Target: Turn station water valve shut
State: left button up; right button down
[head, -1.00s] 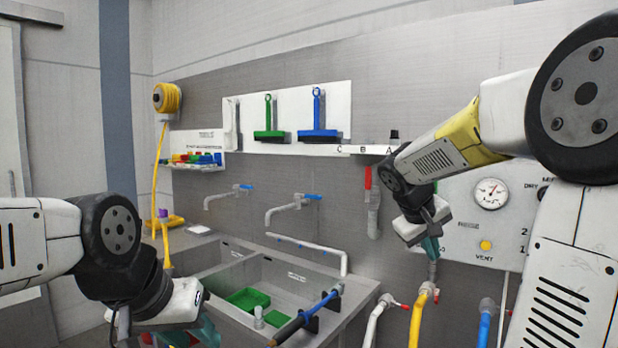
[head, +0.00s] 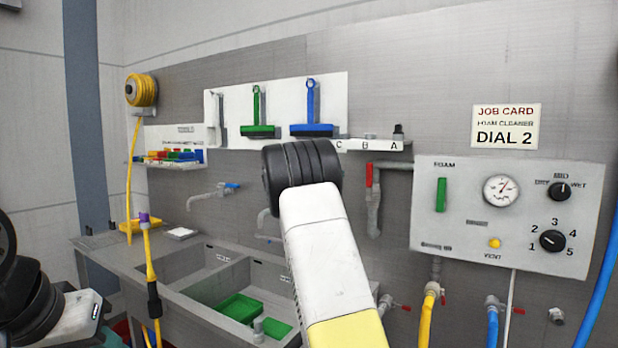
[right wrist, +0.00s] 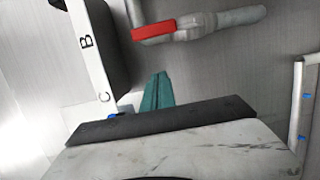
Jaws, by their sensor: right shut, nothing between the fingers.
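A red-handled valve (head: 369,174) sits on a grey bent pipe on the back wall, below the shelf marked C, B, A. Its red handle points up and down, roughly in line with the pipe's downward leg. In the right wrist view the red handle (right wrist: 153,31) shows beyond and above the fingertips, apart from them. My right gripper (right wrist: 158,90) is shut and empty, with its teal fingers together; in the head view my own arm hides it. My left gripper (head: 106,338) is cut off at the lower left, and its fingertips do not show.
The lettered shelf (right wrist: 88,50) is close to the left of my right fingers. A sink (head: 190,275) with green trays is below. A foam panel (head: 470,235) with dials is on the right, above yellow and blue hoses with small red-handled taps.

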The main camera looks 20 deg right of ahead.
aim_at(369, 182)
jog(key=s+d, duration=0.1)
jog(key=d, duration=0.6)
jog(key=shift+d, duration=0.1)
dwell(0.4)
